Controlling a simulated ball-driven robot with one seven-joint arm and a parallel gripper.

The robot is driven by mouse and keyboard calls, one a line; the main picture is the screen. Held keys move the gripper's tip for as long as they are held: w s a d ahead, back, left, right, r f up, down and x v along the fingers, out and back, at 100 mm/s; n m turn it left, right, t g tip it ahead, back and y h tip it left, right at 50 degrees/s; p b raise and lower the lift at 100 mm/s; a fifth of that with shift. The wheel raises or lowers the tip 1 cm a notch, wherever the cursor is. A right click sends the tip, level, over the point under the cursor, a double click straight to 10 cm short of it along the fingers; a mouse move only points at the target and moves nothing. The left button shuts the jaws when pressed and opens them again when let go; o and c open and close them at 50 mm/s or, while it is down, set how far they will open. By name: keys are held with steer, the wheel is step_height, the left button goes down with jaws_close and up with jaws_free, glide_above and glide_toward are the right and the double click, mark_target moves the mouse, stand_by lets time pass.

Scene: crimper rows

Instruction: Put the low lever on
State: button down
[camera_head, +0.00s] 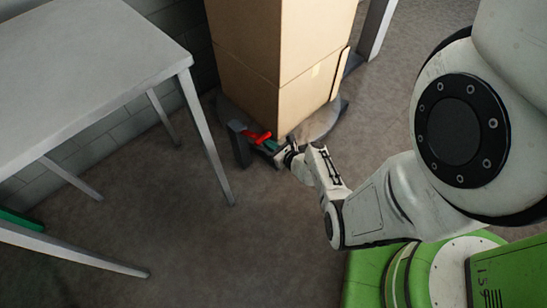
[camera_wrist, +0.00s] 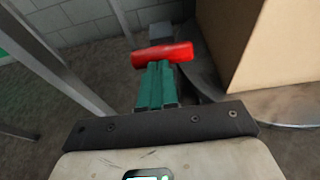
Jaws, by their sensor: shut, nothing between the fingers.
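The low lever shows as a short red handle (camera_head: 256,137) beside a dark grey post (camera_head: 238,143), low down near the floor. In the wrist view the red handle (camera_wrist: 162,54) lies crosswise, just past the tips of my gripper's green fingers (camera_wrist: 157,70). My gripper (camera_head: 270,146) is shut with its fingers side by side and nothing between them. The fingertips overlap the near edge of the handle in the picture; I cannot tell whether they touch it. The handle's mount is mostly hidden behind the fingers.
A tall cardboard box (camera_head: 285,60) stands on a round grey base (camera_head: 322,122) right next to the lever. A grey table (camera_head: 85,60) with thin legs stands at the left. Bare floor (camera_head: 250,250) lies in front. A block wall (camera_head: 120,135) is behind.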

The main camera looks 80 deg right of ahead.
steer(key=shift+w+d+r+g+y+p, duration=0.3)
steer(key=shift+w+d+r+p, duration=0.3)
steer(key=shift+w+r+p, duration=0.6)
steer(key=shift+w+d+r+g+y+p, duration=0.15)
steer(key=shift+w+d+r+g+p, duration=0.35)
steer(key=shift+r+p, duration=1.2)
steer(key=shift+w+d+r+g+y+p, duration=0.25)
steer(key=shift+w+d+r+p, duration=0.6)
steer(key=shift+p, duration=1.05)
steer(key=shift+w+a+r, duration=0.1)
steer(key=shift+w+a, duration=0.05)
steer(key=shift+w, duration=0.15)
steer(key=shift+s, duration=0.1)
